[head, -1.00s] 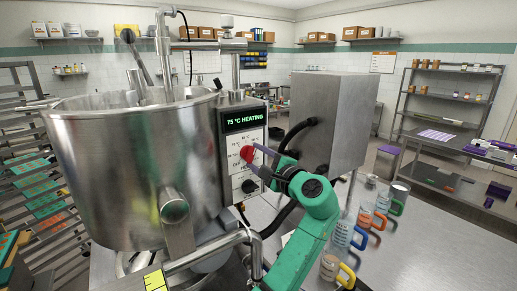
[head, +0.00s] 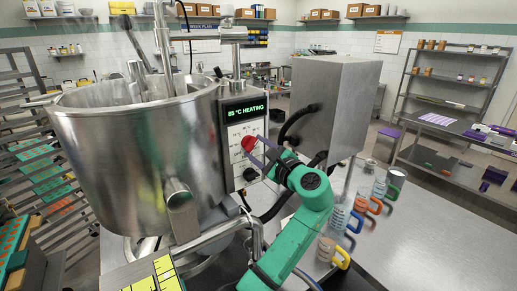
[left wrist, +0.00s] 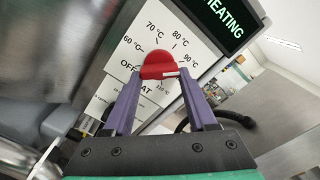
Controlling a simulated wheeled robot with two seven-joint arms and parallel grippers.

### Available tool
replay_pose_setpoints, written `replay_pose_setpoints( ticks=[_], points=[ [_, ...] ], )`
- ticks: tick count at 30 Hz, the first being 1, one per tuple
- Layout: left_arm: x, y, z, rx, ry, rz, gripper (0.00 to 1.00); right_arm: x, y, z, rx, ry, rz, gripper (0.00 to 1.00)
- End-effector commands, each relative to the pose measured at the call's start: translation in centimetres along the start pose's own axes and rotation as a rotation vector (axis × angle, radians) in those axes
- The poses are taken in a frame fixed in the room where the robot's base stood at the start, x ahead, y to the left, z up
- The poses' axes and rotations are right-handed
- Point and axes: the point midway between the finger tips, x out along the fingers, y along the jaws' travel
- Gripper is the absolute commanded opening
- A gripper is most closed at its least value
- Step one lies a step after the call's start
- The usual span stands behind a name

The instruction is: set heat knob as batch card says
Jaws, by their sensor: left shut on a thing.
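The red heat knob (head: 249,143) is on the front panel of the steel kettle (head: 130,150). My left gripper (head: 257,149) is shut on it. In the left wrist view the purple fingers (left wrist: 160,78) hold the red knob (left wrist: 158,65) from both sides. A white mark on the knob lies toward the right. The dial panel (left wrist: 130,62) shows OFF, 60, 70, 80, 90 and 110 °C; the fingers hide part of it. The display (head: 245,110) appears to read 85 °C HEATING. I cannot identify a readable batch card. My right gripper is not in view.
A black knob (head: 250,174) sits below the red one. A steel cabinet (head: 335,105) with a black hose stands right of the panel. Several jugs with coloured handles stand on the steel table (head: 395,245). A yellow marked panel (head: 155,275) is in front.

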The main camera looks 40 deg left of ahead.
Motion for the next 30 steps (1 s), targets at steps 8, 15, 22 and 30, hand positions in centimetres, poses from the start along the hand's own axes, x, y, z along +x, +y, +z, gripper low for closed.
replay_pose_setpoints(
  ticks=[8, 15, 22, 30],
  points=[
    [0.1, -0.3, 0.4, -0.006, -0.008, -0.007, 0.88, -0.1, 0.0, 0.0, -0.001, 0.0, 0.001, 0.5],
    [0.0, -0.1, 0.2, -0.004, -0.003, -0.004, 0.88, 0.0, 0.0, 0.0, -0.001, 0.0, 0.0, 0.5],
    [-3.4, 0.4, -0.4, -0.008, 0.001, -0.003, 0.88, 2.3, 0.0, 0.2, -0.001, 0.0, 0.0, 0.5],
    [-11.3, 0.3, -0.3, -0.008, 0.0, -0.004, 0.88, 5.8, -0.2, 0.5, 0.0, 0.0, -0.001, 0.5]
  ],
)
